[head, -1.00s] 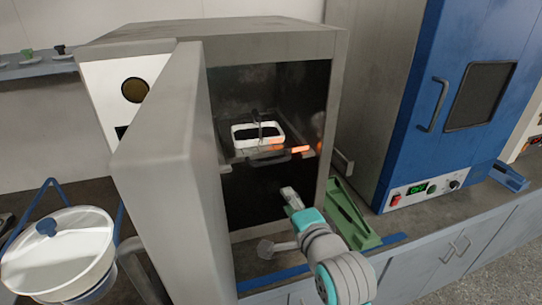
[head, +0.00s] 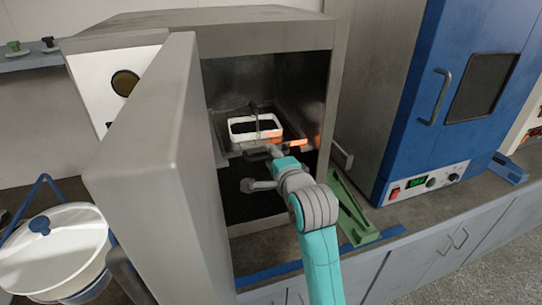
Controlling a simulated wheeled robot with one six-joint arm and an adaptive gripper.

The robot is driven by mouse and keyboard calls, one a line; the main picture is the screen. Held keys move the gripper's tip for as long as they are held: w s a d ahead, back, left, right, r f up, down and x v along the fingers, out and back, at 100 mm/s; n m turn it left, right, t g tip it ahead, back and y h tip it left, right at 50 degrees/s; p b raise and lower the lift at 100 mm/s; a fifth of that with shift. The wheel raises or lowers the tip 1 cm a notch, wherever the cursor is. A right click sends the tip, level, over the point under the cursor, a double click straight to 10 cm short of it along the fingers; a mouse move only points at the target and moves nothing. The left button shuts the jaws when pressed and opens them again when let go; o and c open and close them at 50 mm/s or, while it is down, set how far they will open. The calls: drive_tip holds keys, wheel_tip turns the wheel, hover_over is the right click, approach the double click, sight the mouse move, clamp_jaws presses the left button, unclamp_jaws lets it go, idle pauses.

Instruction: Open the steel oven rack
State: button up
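The steel oven rack (head: 233,148) is a flat shelf inside the grey oven (head: 265,42), at mid height. A white tray (head: 243,136) with dark contents and a thin upright handle stands on it. The oven door (head: 150,165) stands open on the left. My gripper (head: 272,151) is at the rack's front edge, by its dark handle. The wrist covers part of the handle and fingers, so I cannot tell whether the fingers touch or grasp it.
A blue oven (head: 415,130) with a green display stands at the right. A green stand (head: 352,215) is on the bench right of my arm. A white lidded pot (head: 60,245) is at the lower left, near the door.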

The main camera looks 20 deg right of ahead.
drive_tip(key=shift+w+f, duration=0.15)
drive_tip(key=shift+w, duration=0.5)
clamp_jaws()
drive_tip(key=shift+s, duration=0.1)
